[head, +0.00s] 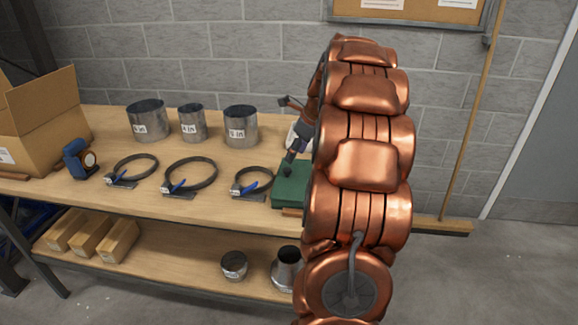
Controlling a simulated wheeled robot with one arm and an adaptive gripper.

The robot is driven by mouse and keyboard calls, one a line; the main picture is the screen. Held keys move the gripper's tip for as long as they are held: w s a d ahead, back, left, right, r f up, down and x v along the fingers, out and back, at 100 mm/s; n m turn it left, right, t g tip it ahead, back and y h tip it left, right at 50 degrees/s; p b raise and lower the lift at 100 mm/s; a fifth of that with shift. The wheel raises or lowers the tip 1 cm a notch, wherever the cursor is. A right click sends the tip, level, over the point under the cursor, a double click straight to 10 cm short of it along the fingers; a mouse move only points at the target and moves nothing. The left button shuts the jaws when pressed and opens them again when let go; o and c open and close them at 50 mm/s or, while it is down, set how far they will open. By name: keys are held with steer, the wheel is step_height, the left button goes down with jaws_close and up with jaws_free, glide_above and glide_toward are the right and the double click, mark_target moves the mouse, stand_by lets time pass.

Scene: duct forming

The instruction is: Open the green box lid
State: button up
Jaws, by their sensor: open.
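The green box (291,190) sits at the right part of the bench top, partly hidden behind my copper-coloured arm. Its visible top looks flat and its lid appears shut, though its right side is hidden. My gripper (287,135) is just above and behind the box, with its dark fingers spread wide apart and nothing between them. The lower finger overlaps the box's top edge in the picture; I cannot tell whether it touches. Much of the gripper's body is hidden by my arm.
Several metal duct pieces (240,127) stand along the back of the wooden bench (225,205). Several black ring clamps (191,175) with blue handles lie in front. A cardboard box (45,115) and a blue tool (75,160) are at left. The lower shelf holds boxes and duct fittings.

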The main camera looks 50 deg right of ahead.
mark_target(287, 169)
steer(key=x, duration=0.6)
steer(key=shift+a+f+p, duration=0.1)
steer(key=shift+f+p, duration=0.1)
steer(key=shift+p, duration=0.2)
jaws_close()
